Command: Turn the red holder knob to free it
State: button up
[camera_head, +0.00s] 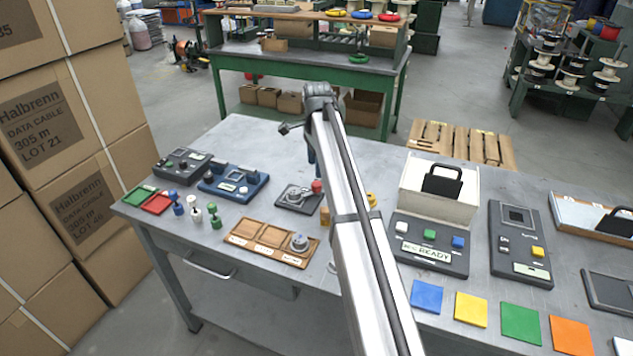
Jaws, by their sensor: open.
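A small red knob (317,186) shows at the right end of a dark holder plate (290,204) near the middle of the table. The plate also bears a grey round part. My arm runs up across the picture just right of the knob and covers what lies behind it. A narrow dark upright piece stands above the knob beside my arm; I cannot tell what it belongs to. My gripper's jaws cannot be made out, so their distance from the knob does not show.
A wooden tray (237,240) with a grey dial lies in front of the holder. A blue device (232,190) and small coloured figures stand to the left. A keyed console (431,257) stands right of my arm, with coloured squares in front. Stacked cartons (62,118) flank the table's left side.

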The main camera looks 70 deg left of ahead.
aim_at(316, 184)
jog(key=shift+a+f, duration=0.1)
jog(key=shift+f, duration=3.5)
jog(key=c, duration=1)
jog(key=shift+c, duration=0.2)
jog(key=shift+n, duration=0.4)
jog(key=n, duration=0.3)
jog(key=shift+n, duration=2)
jog(key=shift+w, duration=0.1)
